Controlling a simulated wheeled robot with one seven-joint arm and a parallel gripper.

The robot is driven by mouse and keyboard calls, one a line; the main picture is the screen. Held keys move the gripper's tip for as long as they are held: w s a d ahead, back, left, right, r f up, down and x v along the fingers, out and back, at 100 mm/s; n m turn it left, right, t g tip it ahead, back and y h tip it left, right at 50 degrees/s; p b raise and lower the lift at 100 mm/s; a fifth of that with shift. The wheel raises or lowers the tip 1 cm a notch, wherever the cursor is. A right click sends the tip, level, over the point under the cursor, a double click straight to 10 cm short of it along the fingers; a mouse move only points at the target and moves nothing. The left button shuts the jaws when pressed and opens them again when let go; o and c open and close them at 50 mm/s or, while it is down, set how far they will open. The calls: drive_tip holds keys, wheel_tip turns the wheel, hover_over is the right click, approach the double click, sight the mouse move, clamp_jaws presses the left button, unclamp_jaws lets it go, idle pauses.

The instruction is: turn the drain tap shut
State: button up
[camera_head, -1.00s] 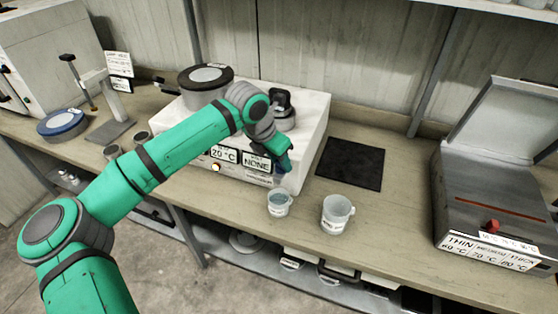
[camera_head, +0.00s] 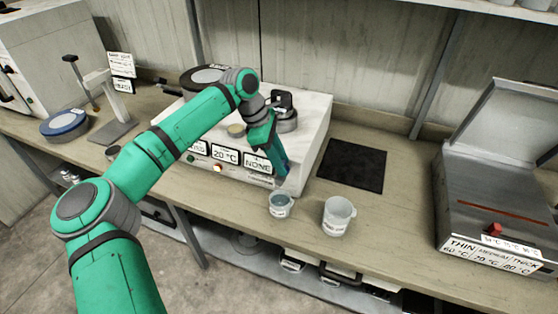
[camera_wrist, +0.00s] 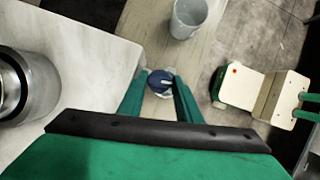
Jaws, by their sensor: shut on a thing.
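The drain tap, a round blue knob (camera_wrist: 160,82), is at the front right of the white bath unit (camera_head: 308,132). In the wrist view my gripper (camera_wrist: 161,80) has its two green fingers on either side of the knob, shut on it. In the head view my gripper (camera_head: 283,170) points down at the unit's front right corner and hides most of the tap. A small cup (camera_head: 280,205) with bluish liquid stands on the bench just below the tap. Whether liquid is running from the tap cannot be seen.
A larger clear mug (camera_head: 337,216) stands right of the small cup; it also shows in the wrist view (camera_wrist: 187,18). A dark mat (camera_head: 352,165) lies right of the unit. A grey open-lidded press (camera_head: 500,170) is at far right. The bench's front edge is close.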

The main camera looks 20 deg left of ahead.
drive_tip(key=shift+m+g, duration=0.5)
drive_tip(key=shift+m, duration=0.8)
drive_tip(key=shift+w+a, duration=0.1)
drive_tip(key=shift+a, duration=0.05)
drive_tip(key=o, duration=1)
drive_tip(key=shift+w, duration=0.15)
drive_tip(key=shift+o, duration=0.2)
drive_tip(key=shift+s+a, duration=0.2)
drive_tip(key=shift+d, duration=0.3)
drive_tip(key=shift+r, duration=0.2)
drive_tip(key=v, duration=1)
drive_tip(key=shift+a+r, duration=0.2)
drive_tip(key=shift+a, duration=0.3)
